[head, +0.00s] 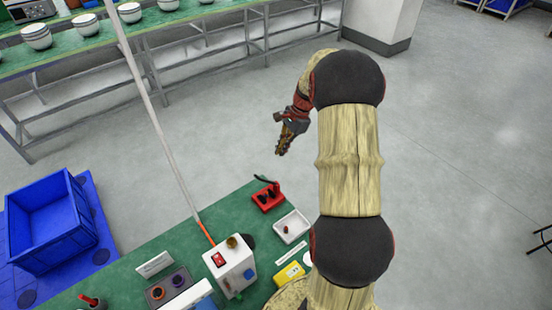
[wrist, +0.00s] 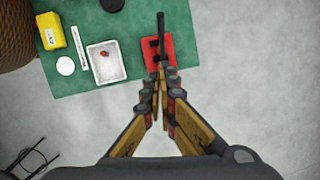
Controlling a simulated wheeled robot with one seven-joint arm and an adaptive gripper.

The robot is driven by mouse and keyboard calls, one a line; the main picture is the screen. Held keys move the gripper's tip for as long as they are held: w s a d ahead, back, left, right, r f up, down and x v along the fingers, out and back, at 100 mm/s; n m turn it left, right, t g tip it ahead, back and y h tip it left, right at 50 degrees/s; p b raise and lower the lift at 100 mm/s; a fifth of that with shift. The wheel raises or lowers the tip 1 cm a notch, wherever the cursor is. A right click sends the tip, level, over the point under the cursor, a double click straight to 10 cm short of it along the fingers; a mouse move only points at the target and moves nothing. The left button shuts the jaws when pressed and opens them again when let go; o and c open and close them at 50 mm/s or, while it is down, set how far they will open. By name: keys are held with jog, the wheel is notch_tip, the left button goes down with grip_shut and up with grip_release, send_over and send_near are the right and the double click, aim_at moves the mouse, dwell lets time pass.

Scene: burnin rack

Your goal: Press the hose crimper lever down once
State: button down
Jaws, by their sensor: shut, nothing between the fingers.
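The hose crimper is a small red device (head: 268,199) with a dark lever (head: 264,180), at the far corner of the green table. In the head view the lever stands above the base. My gripper (head: 281,151) is shut and empty, pointing down above the floor side of the table, apart from the crimper. In the wrist view my fingertips (wrist: 159,86) overlap the base's near edge; their height above it is unclear.
Beside the crimper stands a white tray (head: 302,222) with a small reddish piece inside. A yellow box (head: 289,273) and a white machine (head: 232,262) with a red switch stand nearer. A blue crate (head: 45,220) sits left.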

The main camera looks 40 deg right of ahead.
send_near(264, 181)
jog(key=d+f, duration=0.2)
jog(key=a+f, duration=0.2)
jog(key=a, duration=0.1)
jog(key=shift+w+a, duration=0.1)
jog(key=shift+w, duration=0.25)
jog(key=shift+a, duration=0.15)
